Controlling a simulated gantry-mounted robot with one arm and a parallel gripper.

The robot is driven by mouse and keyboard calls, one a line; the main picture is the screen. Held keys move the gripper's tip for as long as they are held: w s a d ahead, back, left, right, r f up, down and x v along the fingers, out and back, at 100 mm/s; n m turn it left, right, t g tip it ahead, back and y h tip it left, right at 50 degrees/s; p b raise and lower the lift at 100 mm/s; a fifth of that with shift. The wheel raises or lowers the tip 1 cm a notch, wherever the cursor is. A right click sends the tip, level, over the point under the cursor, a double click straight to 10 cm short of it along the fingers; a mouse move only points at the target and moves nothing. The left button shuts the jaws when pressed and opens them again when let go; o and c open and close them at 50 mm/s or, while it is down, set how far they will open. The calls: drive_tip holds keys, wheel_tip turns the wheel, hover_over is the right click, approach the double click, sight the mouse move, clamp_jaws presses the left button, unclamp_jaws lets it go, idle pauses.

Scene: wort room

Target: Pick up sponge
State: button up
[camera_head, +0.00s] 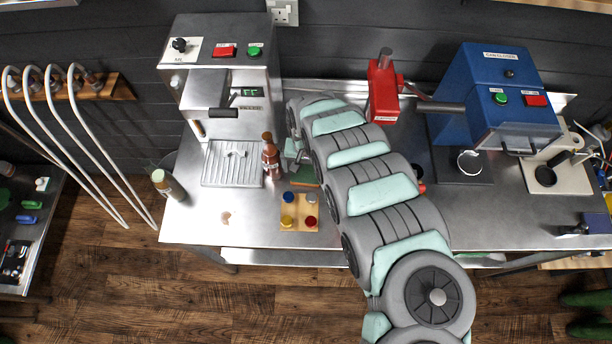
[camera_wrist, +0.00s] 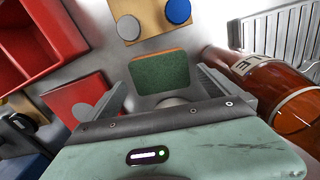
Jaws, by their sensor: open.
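The sponge (camera_wrist: 160,72) is a green block with an orange edge. It lies on the steel table (camera_head: 235,225), between the brown bottle and the wooden board. In the head view the sponge (camera_head: 304,177) is partly hidden by my arm. My gripper (camera_wrist: 163,84) is open and empty, with its two fingers on either side of the sponge's near part in the wrist picture. I cannot tell how far above the sponge the fingertips are. In the head view my gripper (camera_head: 297,153) is small and mostly covered by my arm.
A brown bottle (camera_wrist: 275,90) is close beside my right-hand finger. A wooden board (camera_head: 298,226) with several coloured caps lies just past the sponge. Red objects (camera_wrist: 45,35) are at left in the wrist view. A steel machine (camera_head: 222,75) stands behind; the table's front left is mostly clear.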

sight(306, 173)
wheel_tip(306, 173, down, 4)
drive_tip(key=b, duration=0.3)
drive_tip(key=shift+s, duration=0.1)
drive_tip(key=shift+r, duration=0.1)
drive_tip(key=shift+c, duration=0.6)
drive_tip(key=c, duration=1)
